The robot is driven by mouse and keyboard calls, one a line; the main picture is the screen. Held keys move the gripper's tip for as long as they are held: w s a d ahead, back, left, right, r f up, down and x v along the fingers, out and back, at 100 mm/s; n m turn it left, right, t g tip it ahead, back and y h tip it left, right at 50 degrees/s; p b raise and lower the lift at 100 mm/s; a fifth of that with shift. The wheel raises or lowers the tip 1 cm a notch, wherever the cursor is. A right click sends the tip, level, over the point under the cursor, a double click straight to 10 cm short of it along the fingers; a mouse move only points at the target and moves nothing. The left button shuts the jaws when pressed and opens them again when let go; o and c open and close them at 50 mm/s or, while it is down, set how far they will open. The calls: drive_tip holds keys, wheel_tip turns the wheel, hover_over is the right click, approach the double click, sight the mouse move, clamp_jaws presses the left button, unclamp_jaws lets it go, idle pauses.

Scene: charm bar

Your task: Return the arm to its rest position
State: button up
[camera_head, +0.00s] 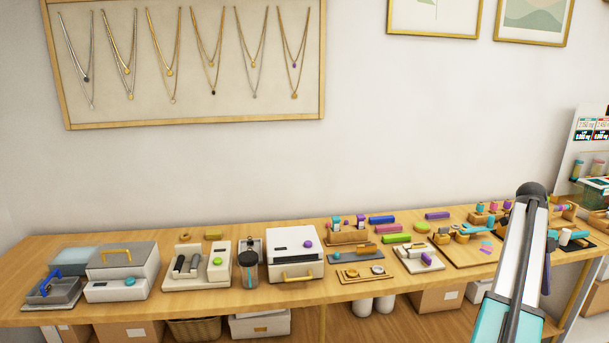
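My arm (520,265), white and teal with dark edges, rises from the bottom right to a dark rounded joint (531,190). It stands in front of the right part of the wooden workbench (210,300). I cannot make out my gripper; whatever lies beyond the joint is hidden behind the arm or lost among the small items there. Whether it is open or holds anything does not show.
The bench carries a grey-lidded box (122,258), a white machine with a gold handle (295,256), a dark-lidded jar (248,268) and several small coloured pieces. Cardboard boxes (440,297) and a basket (194,328) stand below. A necklace board (190,110) hangs on the wall.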

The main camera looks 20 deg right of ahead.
drive_tip(key=w+a+f+n+g, duration=0.1)
drive_tip(key=w+a+f+n, duration=0.3)
drive_tip(key=w+a+f, duration=1.1)
drive_tip(key=w+a+f+n+g, duration=0.1)
drive_tip(key=w+a+f+n, duration=0.15)
drive_tip(key=a+f, duration=0.6)
drive_tip(key=w+a+f+n+g, duration=0.1)
drive_tip(key=w+a+f+n, duration=0.15)
drive_tip(key=a+f, duration=0.6)
drive_tip(key=s+a+f+n, duration=0.3)
drive_tip(key=a+f, duration=0.1)
drive_tip(key=a, duration=0.3)
drive_tip(key=s+a+f+n+h, duration=0.1)
drive_tip(key=s+a+f+n, duration=0.1)
drive_tip(key=a+f, duration=0.45)
drive_tip(key=s+a+f+n, duration=0.3)
drive_tip(key=a, duration=0.5)
drive_tip(key=s+a+f+n+t, duration=0.1)
drive_tip(key=s+a+f+n, duration=0.3)
drive_tip(key=s+a+n, duration=0.3)
drive_tip(key=s+a+f+n, duration=0.5)
drive_tip(key=s+a+n, duration=0.2)
drive_tip(key=n, duration=0.6)
drive_tip(key=shift+s+a+f+n+t, duration=0.2)
drive_tip(key=shift+s+a+n+t, duration=0.1)
drive_tip(key=shift+a+n+t, duration=0.1)
